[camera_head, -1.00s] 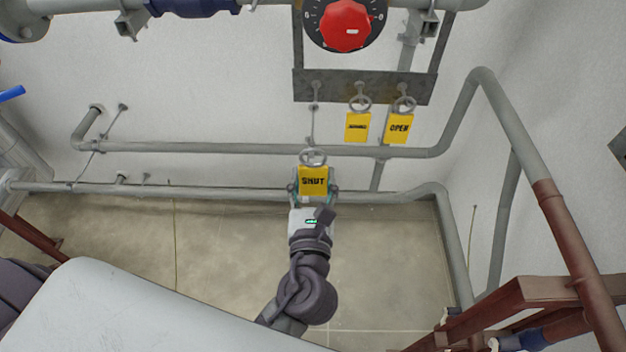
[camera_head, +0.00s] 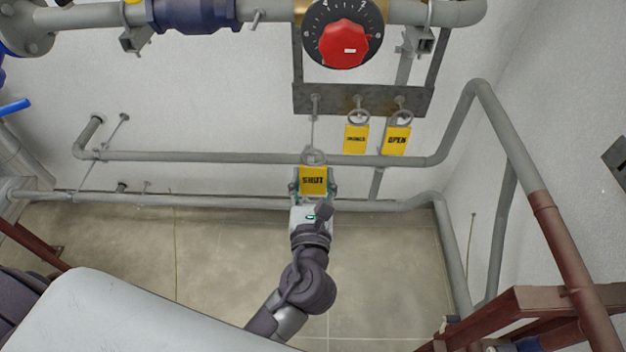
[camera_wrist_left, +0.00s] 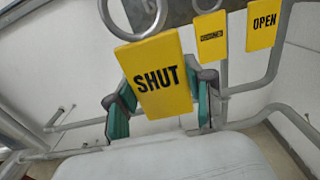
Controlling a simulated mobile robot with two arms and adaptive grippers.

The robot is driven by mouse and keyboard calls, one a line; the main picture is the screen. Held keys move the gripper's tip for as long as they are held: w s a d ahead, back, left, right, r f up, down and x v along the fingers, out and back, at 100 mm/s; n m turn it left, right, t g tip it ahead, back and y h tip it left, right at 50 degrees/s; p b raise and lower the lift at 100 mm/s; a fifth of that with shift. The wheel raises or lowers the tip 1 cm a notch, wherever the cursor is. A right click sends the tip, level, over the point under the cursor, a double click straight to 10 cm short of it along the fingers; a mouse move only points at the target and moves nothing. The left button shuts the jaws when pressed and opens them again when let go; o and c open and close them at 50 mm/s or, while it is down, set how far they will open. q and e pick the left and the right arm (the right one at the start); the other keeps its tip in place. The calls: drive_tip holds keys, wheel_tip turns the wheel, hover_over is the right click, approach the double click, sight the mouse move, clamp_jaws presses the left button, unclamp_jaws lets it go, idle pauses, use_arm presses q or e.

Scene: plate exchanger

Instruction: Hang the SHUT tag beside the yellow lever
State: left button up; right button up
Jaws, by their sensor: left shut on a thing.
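The yellow SHUT tag (camera_head: 313,179) has a grey ring (camera_head: 314,157) at its top. My left gripper (camera_head: 313,188) is shut on the tag, with the ring upward. In the left wrist view the SHUT tag (camera_wrist_left: 158,75) faces the camera between the teal-padded fingers, and its ring is cut off by the top edge. The tag shows below the bare left peg (camera_head: 315,97) of the grey rack plate (camera_head: 440,100); its distance from the wall is unclear. A small yellow piece (camera_head: 133,13) at the top left may be part of the yellow lever. My right gripper is not in view.
Two more yellow tags hang from rack pegs: one with small lettering (camera_head: 356,139) and the OPEN tag (camera_head: 397,141). A red knob (camera_head: 343,44) sits above. Grey pipes (camera_head: 220,157) run along the wall. A blue pipe section (camera_head: 193,12) is at the top left.

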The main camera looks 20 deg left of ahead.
use_arm(q)
drive_tip(key=p+x, duration=0.3)
drive_tip(key=x, duration=0.9)
drive_tip(key=shift+w, duration=0.3)
idle(2.7)
drive_tip(key=shift+w+a, duration=0.15)
drive_tip(key=shift+w, duration=0.05)
drive_tip(key=shift+s, duration=0.1)
drive_tip(key=p+v, duration=0.1)
drive_tip(key=v, duration=0.7)
drive_tip(key=shift+r+p, duration=0.25)
drive_tip(key=shift+p, duration=0.15)
idle(0.8)
idle(1.0)
